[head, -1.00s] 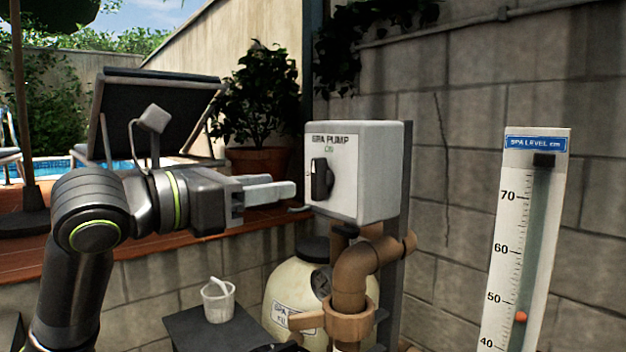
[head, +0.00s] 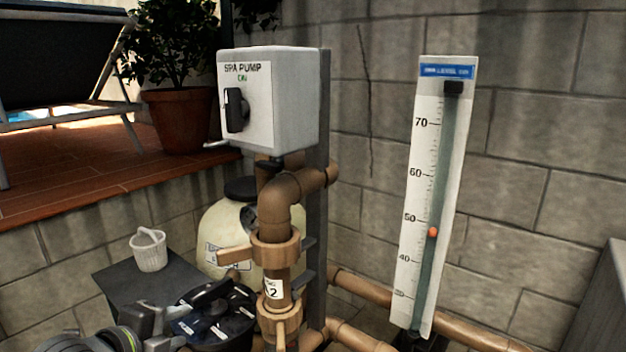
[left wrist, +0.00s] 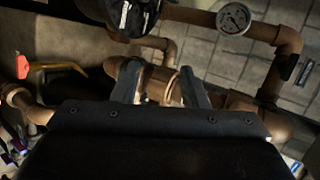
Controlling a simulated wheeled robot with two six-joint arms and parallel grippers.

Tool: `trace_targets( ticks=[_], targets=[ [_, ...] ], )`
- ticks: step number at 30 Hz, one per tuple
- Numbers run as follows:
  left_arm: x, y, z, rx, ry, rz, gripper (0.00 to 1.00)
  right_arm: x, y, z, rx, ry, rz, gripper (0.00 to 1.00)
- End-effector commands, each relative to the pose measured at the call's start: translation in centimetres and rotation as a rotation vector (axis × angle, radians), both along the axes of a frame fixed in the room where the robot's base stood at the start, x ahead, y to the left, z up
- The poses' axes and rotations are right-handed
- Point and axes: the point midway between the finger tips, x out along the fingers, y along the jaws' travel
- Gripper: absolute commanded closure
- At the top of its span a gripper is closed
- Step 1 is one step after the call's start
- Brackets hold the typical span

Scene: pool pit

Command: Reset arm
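My left gripper (head: 165,318) is low at the bottom left of the head view, beside the black valve head (head: 215,318). In the left wrist view its two fingers (left wrist: 161,88) stand apart, with a brown pipe fitting (left wrist: 160,82) showing between and beyond them. I see nothing held. Part of the gripper is cut off or hard to make out in the head view. My right gripper is in neither view. The spa pump box (head: 268,100) has a black knob (head: 236,110) standing upright below a green "ON" mark.
Brown pipes (head: 283,200) with handled valves stand right of my gripper. A cream filter tank (head: 222,225) is behind. A white basket (head: 149,250) sits on a dark slab. The spa level gauge (head: 433,200) has its orange marker below 50. A round dial (left wrist: 233,18) shows in the wrist view.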

Motion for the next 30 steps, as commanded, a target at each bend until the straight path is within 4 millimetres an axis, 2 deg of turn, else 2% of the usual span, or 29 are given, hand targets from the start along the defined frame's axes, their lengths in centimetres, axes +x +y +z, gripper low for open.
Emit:
trace_targets(
  ticks=[1,3,8,12,18,25,27,30],
  targets=[
    [-1.4,0.5,-2.9,-0.082,0.083,0.084,0.60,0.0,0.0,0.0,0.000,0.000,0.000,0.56],
    [-3.3,1.3,-6.2,-0.192,0.183,0.212,0.60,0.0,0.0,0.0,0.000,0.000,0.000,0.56],
    [-8.7,3.1,-13.0,-0.425,0.383,0.539,0.60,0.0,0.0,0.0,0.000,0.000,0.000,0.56],
    [-14.4,4.4,-17.9,-0.601,0.517,0.854,0.60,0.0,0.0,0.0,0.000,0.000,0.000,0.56],
    [-21.6,5.8,-21.9,-0.770,0.610,1.243,0.60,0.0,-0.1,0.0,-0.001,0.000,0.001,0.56],
    [-28.9,6.8,-24.3,-0.890,0.630,1.621,0.60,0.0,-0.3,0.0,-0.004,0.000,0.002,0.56],
    [-27.8,7.0,-26.2,-0.886,0.636,1.610,0.60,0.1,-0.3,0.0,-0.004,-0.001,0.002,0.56],
    [-27.1,7.3,-28.7,-0.879,0.646,1.614,0.60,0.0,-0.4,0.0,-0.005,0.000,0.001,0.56]
  ],
)
